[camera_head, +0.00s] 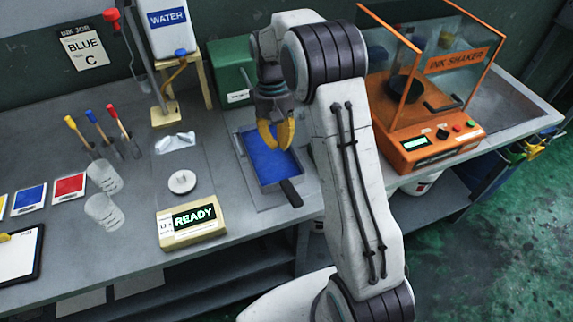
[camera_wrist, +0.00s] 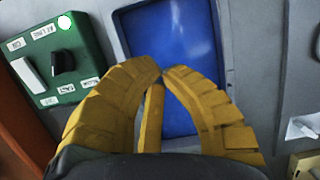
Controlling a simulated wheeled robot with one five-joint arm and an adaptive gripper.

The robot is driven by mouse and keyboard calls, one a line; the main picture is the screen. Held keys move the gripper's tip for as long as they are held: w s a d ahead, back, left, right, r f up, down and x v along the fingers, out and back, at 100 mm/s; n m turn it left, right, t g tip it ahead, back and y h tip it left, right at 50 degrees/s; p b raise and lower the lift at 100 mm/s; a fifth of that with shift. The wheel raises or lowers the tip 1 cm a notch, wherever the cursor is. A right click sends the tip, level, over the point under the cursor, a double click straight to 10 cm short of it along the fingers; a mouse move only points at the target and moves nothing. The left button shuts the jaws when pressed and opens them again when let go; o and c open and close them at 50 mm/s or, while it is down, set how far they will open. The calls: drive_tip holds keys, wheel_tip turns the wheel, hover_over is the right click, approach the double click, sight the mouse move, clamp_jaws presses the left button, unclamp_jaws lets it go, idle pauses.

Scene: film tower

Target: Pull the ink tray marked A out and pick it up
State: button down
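The ink tray (camera_head: 249,146) is a grey rectangular tray with blue ink inside and a black handle (camera_head: 291,193) at its front end. It lies flat on the bench. No letter A is readable on it. My gripper (camera_head: 277,147) has yellow fingers and hangs over the back part of the tray, clear of the handle. The blue tray interior (camera_wrist: 170,30) also fills the middle of the wrist view, behind the fingers (camera_wrist: 161,70), whose tips are close together. Nothing is visibly held. The handle is outside the wrist view.
A cream scale (camera_head: 193,225) reading READY stands left of the tray. The orange ink shaker (camera_head: 430,150) stands to the right. A green box (camera_head: 232,70) stands behind. A green control box (camera_wrist: 58,60) sits beside the tray. Cups (camera_head: 103,212) stand farther left.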

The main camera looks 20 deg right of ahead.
sight(286, 169)
drive_tip(key=p+x, duration=0.2)
drive_tip(key=x, duration=0.2)
drive_tip(key=shift+s, duration=0.1)
drive_tip(key=shift+s+f+p, duration=0.1)
drive_tip(key=shift+s+p, duration=0.15)
drive_tip(key=shift+p, duration=0.4)
drive_tip(key=shift+s+p, duration=0.7)
drive_tip(key=shift+s, duration=0.05)
drive_tip(key=shift+s+f, duration=0.25)
drive_tip(key=shift+s, duration=0.7)
